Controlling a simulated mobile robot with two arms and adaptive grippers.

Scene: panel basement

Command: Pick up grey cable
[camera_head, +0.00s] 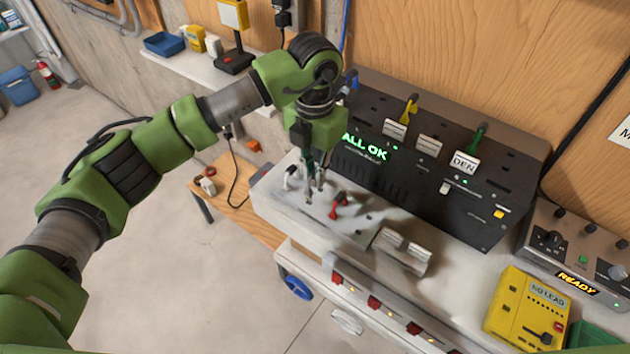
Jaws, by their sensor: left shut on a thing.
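My left gripper (314,190) points down over the pale socket plate in front of the black panel. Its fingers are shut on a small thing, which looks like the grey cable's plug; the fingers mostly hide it. I cannot tell whether it is clear of the plate. My right gripper is not in view.
The black panel (440,165) reads "ALL OK" and carries yellow, green and blue plugs. A yellow tester (525,308) and a grey "READY" box (580,245) stand at right. A small wooden table (240,195) stands at left, with open floor beyond.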

